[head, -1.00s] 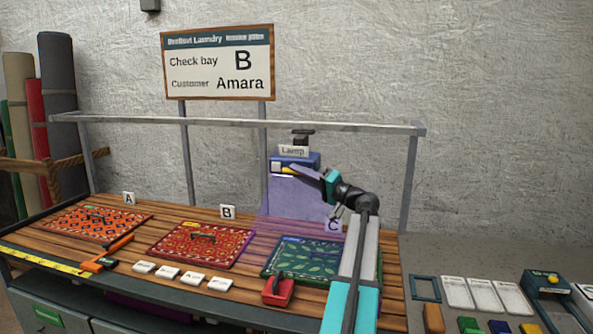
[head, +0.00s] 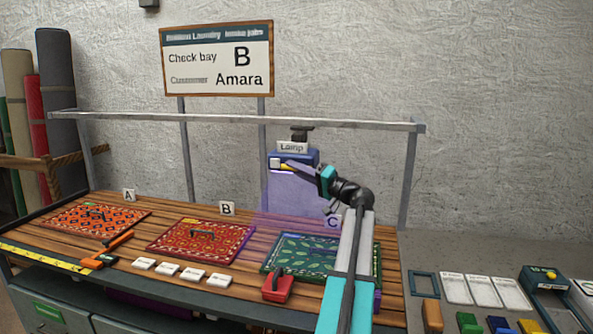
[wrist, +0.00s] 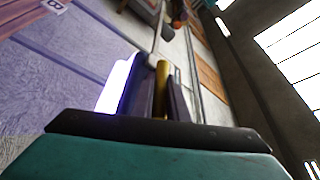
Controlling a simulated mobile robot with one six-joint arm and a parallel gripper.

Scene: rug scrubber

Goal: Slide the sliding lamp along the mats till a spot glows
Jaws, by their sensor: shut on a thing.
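The blue sliding lamp (head: 312,157) hangs from the grey rail under a "Lamp" label and casts violet light downward. My gripper (head: 287,164) is at its front, shut on its yellow handle; the brass-coloured bar (wrist: 162,88) shows between the fingers in the wrist view. The violet light falls between mats B and C and over part of C. Orange mat A (head: 75,222) is at the left, red mat B (head: 175,243) in the middle, green mat C (head: 293,262) at the right. My arm hides part of mat C.
The rail (head: 235,120) runs along the back on posts. The sign (head: 217,62) reads "Check bay B, Customer Amara". Several white tags, a red-based tool (head: 277,290) and an orange-handled tool (head: 100,260) lie in front of the mats. The rail left of the lamp is clear.

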